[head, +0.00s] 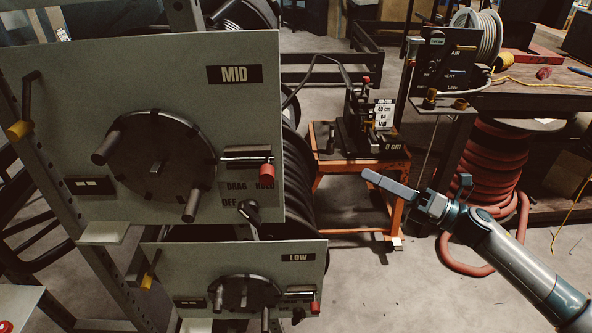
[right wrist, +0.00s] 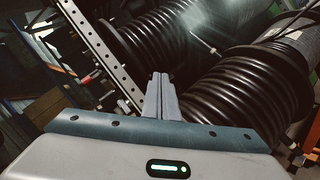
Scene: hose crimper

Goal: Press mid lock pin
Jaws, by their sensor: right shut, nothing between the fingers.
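The MID panel (head: 100,70) is a pale plate at the left of the head view. It carries a dark round reel plate (head: 175,175) with several peg handles. A metal pin with a red cap (head: 267,173) sticks out at the panel's right, beside the reel plate; it looks like the lock pin. My right gripper (head: 372,180) is shut and empty, to the right of the MID panel and apart from it. In the right wrist view its fingers (right wrist: 160,92) are together, with black coiled hose behind them. My left gripper is not in view.
A LOW panel (head: 210,270) with its own red-capped pin (head: 315,307) sits below. A yellow-tipped lever (head: 19,130) is at the MID panel's left. An orange cart (head: 360,168) bearing a black device stands behind my gripper. Red hose coils (head: 497,170) lie right.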

